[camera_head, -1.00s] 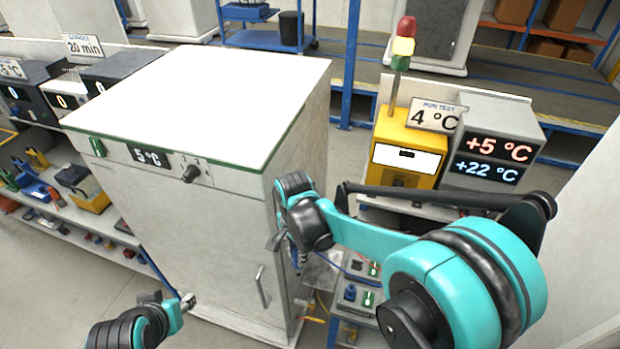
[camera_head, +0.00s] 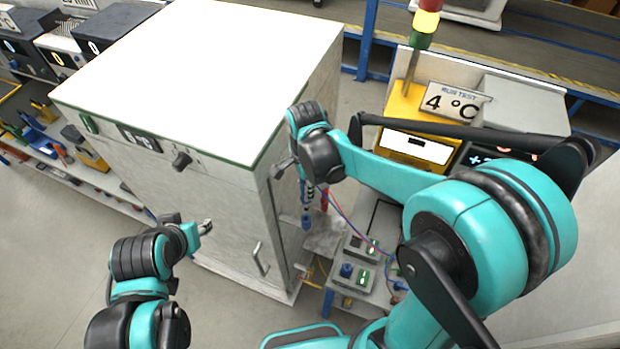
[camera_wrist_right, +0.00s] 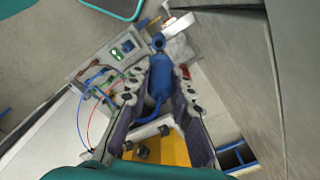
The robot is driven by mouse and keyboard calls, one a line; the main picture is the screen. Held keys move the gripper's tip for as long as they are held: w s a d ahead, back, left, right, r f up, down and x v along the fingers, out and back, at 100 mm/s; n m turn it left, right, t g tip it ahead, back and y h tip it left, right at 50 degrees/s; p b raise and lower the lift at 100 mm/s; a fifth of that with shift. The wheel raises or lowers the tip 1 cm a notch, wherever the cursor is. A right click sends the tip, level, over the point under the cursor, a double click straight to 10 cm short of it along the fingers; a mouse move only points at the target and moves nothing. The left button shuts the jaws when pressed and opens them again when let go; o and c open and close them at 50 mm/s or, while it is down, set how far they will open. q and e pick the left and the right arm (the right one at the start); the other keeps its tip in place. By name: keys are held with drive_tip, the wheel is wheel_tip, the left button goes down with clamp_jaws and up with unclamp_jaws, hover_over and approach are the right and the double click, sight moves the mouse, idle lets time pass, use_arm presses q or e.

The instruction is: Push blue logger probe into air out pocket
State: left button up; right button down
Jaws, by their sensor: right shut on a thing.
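The blue logger probe (camera_wrist_right: 160,80) is held between the fingers of my right gripper (camera_wrist_right: 160,92), which is shut on it. In the head view the blue probe (camera_head: 306,221) hangs below the right gripper (camera_head: 308,192), beside the right side of the white cabinet (camera_head: 215,75). A blue lead runs back from the probe in the wrist view. I cannot pick out the air out pocket in either view. My left gripper (camera_head: 206,227) is in front of the cabinet, apart from its door; its fingers are too small to judge.
A small shelf with grey boxes and green lights (camera_head: 358,250) stands right of the cabinet, with red and blue wires nearby. A yellow unit with a "4 °C" sign (camera_head: 412,140) is behind my right arm. A shelf of tools (camera_head: 75,150) is at the left. Floor in front is clear.

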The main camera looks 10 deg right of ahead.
sight(306, 207)
drive_tip(key=shift+s+a+r, duration=0.1)
drive_tip(key=shift+s+a, duration=0.15)
drive_tip(key=shift+s, duration=0.15)
drive_tip(key=shift+w+d, duration=0.15)
drive_tip(key=shift+w, duration=0.1)
drive_tip(key=shift+f+b, duration=0.4)
drive_tip(key=shift+b, duration=0.05)
drive_tip(key=shift+s+f+b, duration=0.15)
drive_tip(key=shift+f+b, duration=0.75)
wheel_tip(306, 207, down, 2)
drive_tip(key=shift+f+b, duration=0.1)
drive_tip(key=shift+b, duration=0.85)
use_arm(q)
wheel_tip(306, 207, down, 9)
drive_tip(key=b, duration=0.4)
drive_tip(key=shift+s+a+r, duration=0.15)
drive_tip(key=shift+s+r, duration=0.05)
use_arm(e)
drive_tip(key=shift+f, duration=2.25)
drive_tip(key=c, duration=1.3)
unclamp_jaws()
